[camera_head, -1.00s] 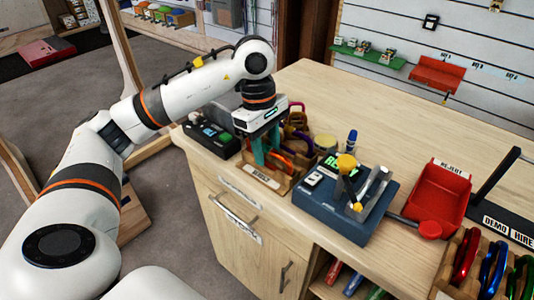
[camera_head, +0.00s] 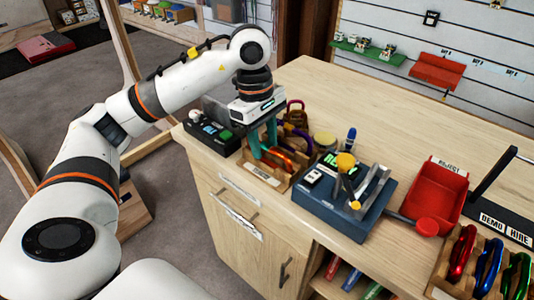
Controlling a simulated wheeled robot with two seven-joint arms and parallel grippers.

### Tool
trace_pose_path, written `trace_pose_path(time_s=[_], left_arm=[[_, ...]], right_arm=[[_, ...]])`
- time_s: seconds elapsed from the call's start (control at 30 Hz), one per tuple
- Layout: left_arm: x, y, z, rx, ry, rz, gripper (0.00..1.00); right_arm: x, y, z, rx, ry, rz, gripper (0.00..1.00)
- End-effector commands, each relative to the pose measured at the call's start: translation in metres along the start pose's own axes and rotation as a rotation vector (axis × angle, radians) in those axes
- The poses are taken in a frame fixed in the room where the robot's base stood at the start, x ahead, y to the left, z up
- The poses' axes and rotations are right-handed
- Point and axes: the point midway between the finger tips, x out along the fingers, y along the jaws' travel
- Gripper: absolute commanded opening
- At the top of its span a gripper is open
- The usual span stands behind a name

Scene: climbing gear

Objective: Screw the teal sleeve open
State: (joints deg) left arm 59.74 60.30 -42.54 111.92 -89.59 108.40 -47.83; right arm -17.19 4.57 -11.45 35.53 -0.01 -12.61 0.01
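My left gripper (camera_head: 264,141) comes down from the white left arm over a wooden tray (camera_head: 262,174) of carabiners at the left end of the bench. Its two teal fingers are apart, and I see nothing clearly held between them. An orange carabiner (camera_head: 290,159) lies in the tray just right of the fingertips. Purple and brown carabiners (camera_head: 296,112) show behind the gripper. I cannot make out a teal sleeve separate from the teal fingers. My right gripper is out of view.
A blue-grey fixture (camera_head: 335,213) with metal uprights and a yellow knob stands right of the tray. A black device (camera_head: 205,135) is at the left. A red reject bin (camera_head: 437,198) and a rack of coloured carabiners (camera_head: 487,262) are at the right. The back of the bench is clear.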

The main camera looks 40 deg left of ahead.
Motion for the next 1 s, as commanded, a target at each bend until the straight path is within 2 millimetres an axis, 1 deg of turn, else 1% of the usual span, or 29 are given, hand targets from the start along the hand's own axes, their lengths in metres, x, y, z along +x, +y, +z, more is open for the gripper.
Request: trace_pose_path(time_s=[0.3, 0.47, 1.0], left_arm=[[0.0, 0.007, 0.0, 0.001, 0.0, 0.0, 0.4], [0.001, 0.007, 0.0, 0.0, 0.0, 0.001, 0.4], [0.02, 0.007, 0.003, 0.0, 0.0, 0.002, 0.4]], right_arm=[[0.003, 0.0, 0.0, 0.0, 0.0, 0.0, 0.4], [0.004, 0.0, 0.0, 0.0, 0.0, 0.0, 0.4], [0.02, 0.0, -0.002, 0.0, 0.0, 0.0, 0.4]])
